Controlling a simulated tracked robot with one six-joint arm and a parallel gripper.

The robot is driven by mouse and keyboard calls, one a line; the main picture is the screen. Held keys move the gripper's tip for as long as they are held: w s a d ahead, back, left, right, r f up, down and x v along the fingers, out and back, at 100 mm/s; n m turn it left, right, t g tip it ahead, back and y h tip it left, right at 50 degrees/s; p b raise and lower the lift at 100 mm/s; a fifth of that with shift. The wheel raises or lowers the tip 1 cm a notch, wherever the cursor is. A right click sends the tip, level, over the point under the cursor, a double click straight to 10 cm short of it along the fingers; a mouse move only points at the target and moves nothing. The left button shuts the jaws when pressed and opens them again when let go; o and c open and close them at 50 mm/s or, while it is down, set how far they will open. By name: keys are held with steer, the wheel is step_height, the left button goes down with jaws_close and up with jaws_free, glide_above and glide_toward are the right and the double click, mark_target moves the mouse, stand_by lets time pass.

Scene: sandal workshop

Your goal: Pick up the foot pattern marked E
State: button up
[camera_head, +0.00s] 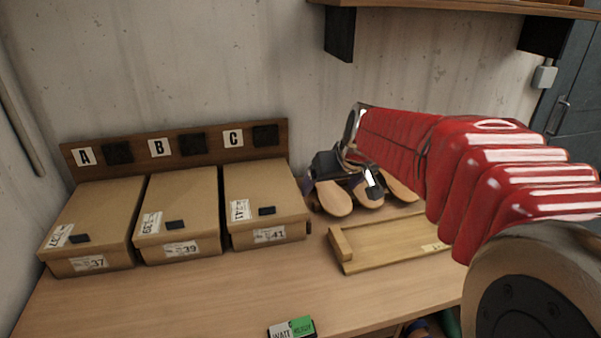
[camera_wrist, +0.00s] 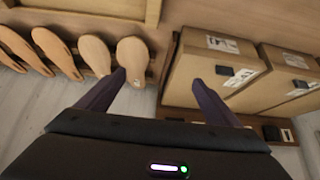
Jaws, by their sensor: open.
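Several tan wooden foot patterns stand in a row behind the wooden board. In the head view the leftmost pattern (camera_head: 334,198) shows its rounded end below my gripper (camera_head: 345,172), and the arm hides part of the row. In the wrist view the row is at the upper left, and its rightmost pattern (camera_wrist: 132,52) is nearest my gripper (camera_wrist: 158,80). My gripper is open and empty. Its left finger overlaps that pattern's edge in the picture; I cannot tell if they touch. The letter E is not readable on any pattern.
Three cardboard boxes (camera_head: 180,211) stand on the bench (camera_head: 200,300) to the left, under the A, B and C signs. A wooden board (camera_head: 390,241) lies in front of the patterns. A green and white block (camera_head: 292,328) is at the front edge. A shelf (camera_head: 460,8) hangs above.

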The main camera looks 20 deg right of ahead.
steer(key=w+d+f, duration=0.3)
steer(key=w+d, duration=0.4)
steer(key=w, duration=0.2)
steer(key=shift+w+t, duration=0.3)
steer(key=shift+w, duration=0.05)
steer(key=shift+f, duration=0.1)
glide_toward(329, 188)
steer(key=shift+w+a+f, duration=0.2)
steer(key=shift+a+f, duration=0.1)
steer(key=shift+f, duration=0.05)
steer(key=shift+w+f, duration=0.3)
steer(key=shift+f, duration=0.05)
steer(key=shift+d+x, duration=0.2)
steer(key=shift+x, duration=2.4)
steer(key=shift+c, duration=0.2)
